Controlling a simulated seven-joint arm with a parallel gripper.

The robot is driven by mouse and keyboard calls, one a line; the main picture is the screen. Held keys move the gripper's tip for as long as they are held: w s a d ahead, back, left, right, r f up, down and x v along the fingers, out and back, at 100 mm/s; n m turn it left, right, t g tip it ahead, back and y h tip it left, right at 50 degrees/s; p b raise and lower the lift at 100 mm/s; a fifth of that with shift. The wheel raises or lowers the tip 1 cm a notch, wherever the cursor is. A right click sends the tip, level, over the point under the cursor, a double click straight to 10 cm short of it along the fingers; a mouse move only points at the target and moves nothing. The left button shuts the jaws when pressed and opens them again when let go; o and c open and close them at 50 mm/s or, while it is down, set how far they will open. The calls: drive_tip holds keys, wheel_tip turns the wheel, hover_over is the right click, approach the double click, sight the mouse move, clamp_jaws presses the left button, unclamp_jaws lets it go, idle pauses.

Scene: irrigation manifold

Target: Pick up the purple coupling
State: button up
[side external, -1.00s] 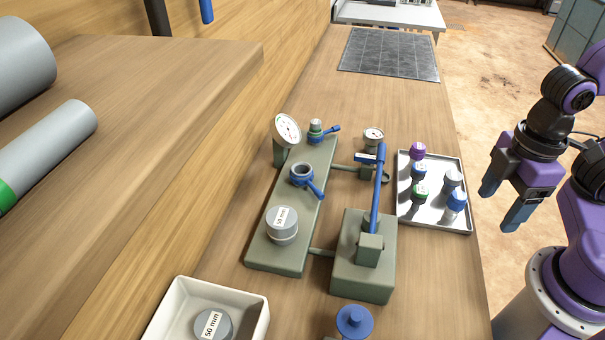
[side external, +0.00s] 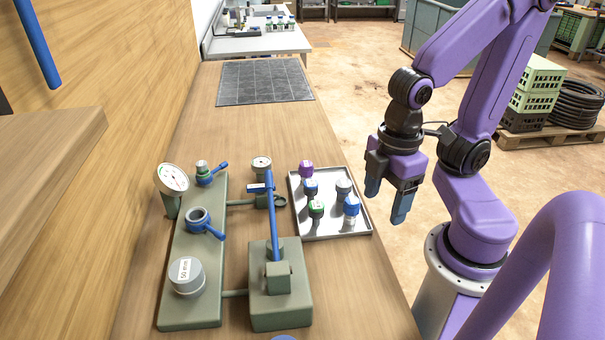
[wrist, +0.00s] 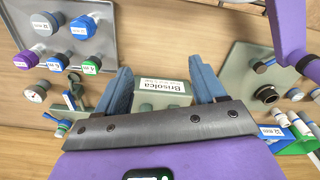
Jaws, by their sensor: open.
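The purple coupling (side external: 306,170) stands at the far left corner of the metal tray (side external: 331,235) in the side view. In the wrist view it shows at the left edge (wrist: 25,61), beside a blue-topped coupling (wrist: 54,63). My gripper (side external: 385,205) is open and empty, pointing down to the right of the tray in the side view. In the wrist view, its two blue fingers (wrist: 160,70) are spread apart, with the purple coupling well off to their left.
The tray also holds a green coupling (side external: 316,209), a grey one (side external: 343,187) and a blue one (side external: 351,205). The manifold, with a gauge (side external: 171,180) and an upright blue lever (side external: 271,215), stands left of the tray. A dark grid mat (side external: 263,82) lies beyond, with bare bench between.

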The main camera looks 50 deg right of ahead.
drive_tip(key=r+m, duration=0.1)
drive_tip(key=m, duration=0.3)
hover_over(307, 163)
wheel_tip(307, 163, down, 12)
drive_tip(key=shift+d+r, duration=0.1)
drive_tip(key=shift+r, duration=0.1)
drive_tip(key=shift+a+f, duration=0.2)
drive_tip(key=shift+f, duration=2.45)
drive_tip(key=c, duration=1.1)
